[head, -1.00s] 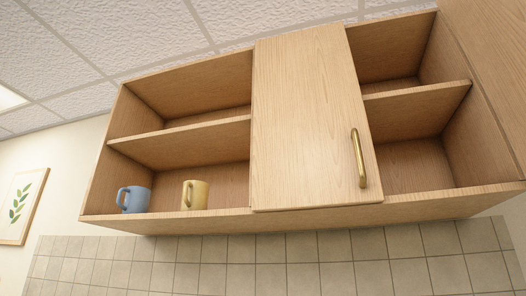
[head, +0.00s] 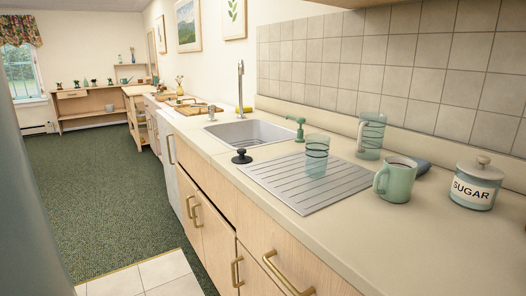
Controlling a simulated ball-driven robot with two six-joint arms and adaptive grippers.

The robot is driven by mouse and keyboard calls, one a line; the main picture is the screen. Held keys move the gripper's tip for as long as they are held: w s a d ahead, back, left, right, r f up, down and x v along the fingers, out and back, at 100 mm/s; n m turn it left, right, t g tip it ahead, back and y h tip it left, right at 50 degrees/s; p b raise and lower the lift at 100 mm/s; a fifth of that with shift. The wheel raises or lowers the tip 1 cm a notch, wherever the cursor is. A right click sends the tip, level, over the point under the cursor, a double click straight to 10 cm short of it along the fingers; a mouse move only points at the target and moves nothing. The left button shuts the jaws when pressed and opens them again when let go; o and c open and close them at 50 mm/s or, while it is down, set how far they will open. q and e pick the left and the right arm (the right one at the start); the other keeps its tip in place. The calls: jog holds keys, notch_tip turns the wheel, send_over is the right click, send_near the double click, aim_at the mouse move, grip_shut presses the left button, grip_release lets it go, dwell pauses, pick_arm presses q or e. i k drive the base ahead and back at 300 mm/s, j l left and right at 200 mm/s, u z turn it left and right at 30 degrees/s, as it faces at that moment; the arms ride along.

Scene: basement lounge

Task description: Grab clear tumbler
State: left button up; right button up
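A clear tumbler (head: 317,156), greenish and see-through with dark rings around it, stands upright on the ribbed drainboard (head: 290,183) beside the sink. Behind it and to the right stands a taller clear pitcher (head: 371,136) with a handle on its left side and similar rings. Neither of my grippers shows in the head view.
A green mug (head: 396,181) and a sugar jar (head: 475,184) stand right of the tumbler. A green soap dispenser (head: 298,129) is behind it. The sink (head: 245,133) has a tall faucet (head: 240,90). Carpet (head: 110,190) left of the counter is open.

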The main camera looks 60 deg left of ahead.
aim_at(317, 146)
jog(key=u, duration=1.4)
jog(key=j, duration=0.4)
jog(key=i+u, duration=0.05)
